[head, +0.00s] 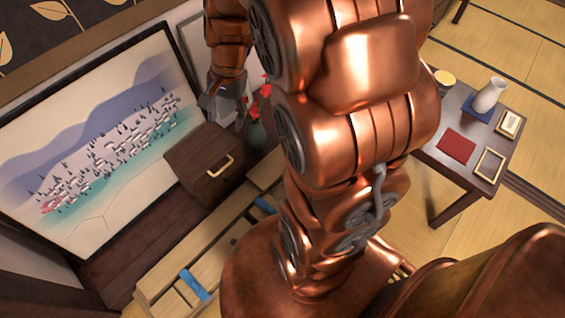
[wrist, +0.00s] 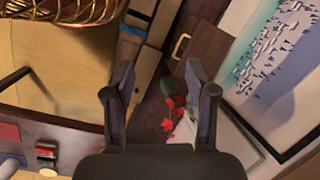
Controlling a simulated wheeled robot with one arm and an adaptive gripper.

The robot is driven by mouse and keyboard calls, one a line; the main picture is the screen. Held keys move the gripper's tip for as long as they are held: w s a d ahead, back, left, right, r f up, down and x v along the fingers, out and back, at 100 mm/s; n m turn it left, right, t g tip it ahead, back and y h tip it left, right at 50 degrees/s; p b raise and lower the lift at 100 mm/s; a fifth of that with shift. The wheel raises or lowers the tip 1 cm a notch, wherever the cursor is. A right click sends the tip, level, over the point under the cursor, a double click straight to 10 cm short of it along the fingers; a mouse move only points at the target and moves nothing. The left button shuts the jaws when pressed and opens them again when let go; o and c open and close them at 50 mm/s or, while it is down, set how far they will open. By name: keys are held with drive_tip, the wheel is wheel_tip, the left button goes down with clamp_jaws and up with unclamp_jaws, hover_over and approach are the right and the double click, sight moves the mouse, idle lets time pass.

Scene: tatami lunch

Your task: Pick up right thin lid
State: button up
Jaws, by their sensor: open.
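I cannot pick out a thin lid for certain in either view. A low pale wooden piece (head: 155,283) with blue parts lies on the floor at the bottom left of the head view, partly hidden by my arm; it also shows at the top of the wrist view (wrist: 140,22). My gripper (head: 226,102) is near the red flowers and above the dark box, beside the large picture. In the wrist view my gripper (wrist: 160,78) has its two fingers spread, with nothing held between them.
A dark wooden box (head: 200,175) with a gold handle stands beside a dark vase (head: 255,136) with red flowers. A large framed picture (head: 100,135) leans at the left. A low table (head: 428,152) at the right holds a white vase (head: 490,94) and flat items. Tatami floor lies around it.

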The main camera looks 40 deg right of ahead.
drive_tip(key=w+d+f+m+t+b, duration=0.1)
drive_tip(key=w+d+f+m+b, duration=0.4)
drive_tip(key=f, duration=0.4)
drive_tip(key=w+d+f+m+t+b, duration=0.1)
drive_tip(key=w+d+f+m+b, duration=0.2)
drive_tip(key=d+f, duration=0.5)
drive_tip(key=w+d+f+m+t+b, duration=0.1)
drive_tip(key=w+d+f+m+b, duration=0.4)
drive_tip(key=f, duration=0.4)
drive_tip(key=s+d+f+m+b, duration=0.1)
drive_tip(key=d+f+m+b, duration=0.2)
drive_tip(key=d+f, duration=0.3)
drive_tip(key=s+d+f+m+h+b, duration=0.1)
drive_tip(key=d+f+m+b, duration=0.2)
drive_tip(key=d+f, duration=0.4)
drive_tip(key=s+d+f+m+t+h+b, duration=0.1)
drive_tip(key=d+f+m+b, duration=0.3)
drive_tip(key=f, duration=1.1)
drive_tip(key=shift+d+f, duration=0.15)
drive_tip(key=shift+d, duration=1.6)
drive_tip(key=shift+b+x, duration=1.45)
drive_tip(key=shift+x, duration=1.4)
drive_tip(key=shift+w+a, duration=0.1)
drive_tip(key=shift+w, duration=0.05)
drive_tip(key=shift+c, duration=0.4)
clamp_jaws()
